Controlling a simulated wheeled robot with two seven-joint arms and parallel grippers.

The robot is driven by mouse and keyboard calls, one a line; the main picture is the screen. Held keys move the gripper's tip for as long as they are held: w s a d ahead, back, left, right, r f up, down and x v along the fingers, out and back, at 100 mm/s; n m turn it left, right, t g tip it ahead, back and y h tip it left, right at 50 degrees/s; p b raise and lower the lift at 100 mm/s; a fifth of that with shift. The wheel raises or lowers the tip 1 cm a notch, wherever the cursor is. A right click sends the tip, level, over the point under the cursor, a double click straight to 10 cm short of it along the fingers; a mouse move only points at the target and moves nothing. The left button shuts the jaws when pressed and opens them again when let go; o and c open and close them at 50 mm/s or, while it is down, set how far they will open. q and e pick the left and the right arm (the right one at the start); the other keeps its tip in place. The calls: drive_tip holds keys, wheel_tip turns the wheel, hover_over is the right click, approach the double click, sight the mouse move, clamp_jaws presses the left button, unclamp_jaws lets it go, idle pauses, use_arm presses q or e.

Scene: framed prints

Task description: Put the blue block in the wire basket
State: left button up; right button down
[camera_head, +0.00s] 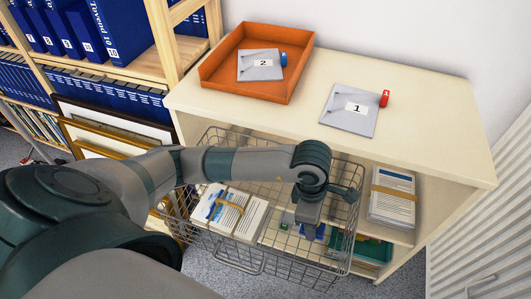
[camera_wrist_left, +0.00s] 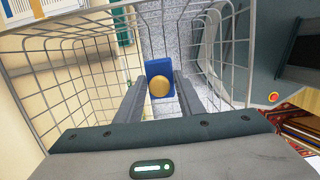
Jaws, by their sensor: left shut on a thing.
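The wire basket (camera_head: 262,180) hangs at the front of the cream shelf unit, and its grid walls also show in the wrist view (camera_wrist_left: 75,75). My left gripper (camera_wrist_left: 160,100) points down within the basket's outline. Its fingers are closed on the blue block (camera_wrist_left: 152,68), which has a round tan knob on its face. In the head view my left gripper (camera_head: 308,222) hides most of the block, with bits of blue (camera_head: 320,231) showing beside it. I cannot tell whether the block touches the basket's bottom. My right gripper is not in view.
A bundle of papers (camera_head: 240,212) lies in the basket's left part. On the shelf top are an orange tray (camera_head: 291,84) holding an envelope marked 2 (camera_head: 258,67) and an envelope marked 1 (camera_head: 351,112). Banded papers (camera_head: 392,200) and a green tray (camera_head: 374,250) fill the shelves below.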

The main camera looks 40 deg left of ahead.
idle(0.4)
use_arm(q)
hover_over(309, 245)
drive_tip(key=f, duration=0.5)
drive_tip(key=shift+s+a+f+b, duration=0.2)
drive_tip(key=shift+a+f+b, duration=0.05)
drive_tip(key=shift+a+b, duration=0.1)
drive_tip(key=shift+f, duration=0.35)
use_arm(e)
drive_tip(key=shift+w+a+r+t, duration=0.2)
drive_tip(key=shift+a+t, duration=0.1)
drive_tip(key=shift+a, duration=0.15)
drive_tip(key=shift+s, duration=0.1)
use_arm(q)
drive_tip(key=shift+f, duration=1.85)
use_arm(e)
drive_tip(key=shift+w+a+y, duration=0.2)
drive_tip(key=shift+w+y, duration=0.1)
use_arm(q)
drive_tip(key=shift+f+b, duration=0.2)
drive_tip(key=shift+b, duration=0.15)
drive_tip(key=o, duration=1.1)
drive_tip(key=shift+c, duration=0.2)
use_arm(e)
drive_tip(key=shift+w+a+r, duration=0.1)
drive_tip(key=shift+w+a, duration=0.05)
